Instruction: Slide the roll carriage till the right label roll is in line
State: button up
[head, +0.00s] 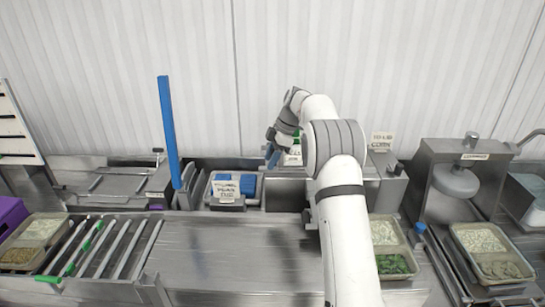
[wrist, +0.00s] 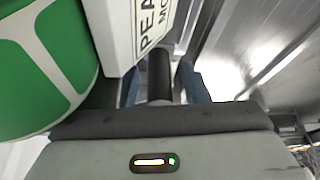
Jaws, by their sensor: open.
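My gripper (head: 272,150) is at the back of the line, in front of the white wall. In the wrist view its blue fingers (wrist: 160,82) stand apart on either side of a dark upright cylinder (wrist: 158,72), perhaps the carriage's handle. I cannot tell whether they touch it. A large green roll with white stripes (wrist: 40,65) fills the left of the wrist view. Beside it is a white block lettered "PEA" and "MO" (wrist: 125,30), partly cut off. In the head view my arm hides most of the carriage, so the rolls' alignment cannot be judged.
A blue upright post (head: 168,130) stands left of my gripper. A bin with blue contents and a label card (head: 226,200) sits below it. A steel machine (head: 440,185) and food trays (head: 383,232) are to the right. The steel counter (head: 235,250) in front is clear.

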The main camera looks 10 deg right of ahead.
jog(key=shift+c, duration=0.4)
grip_shut()
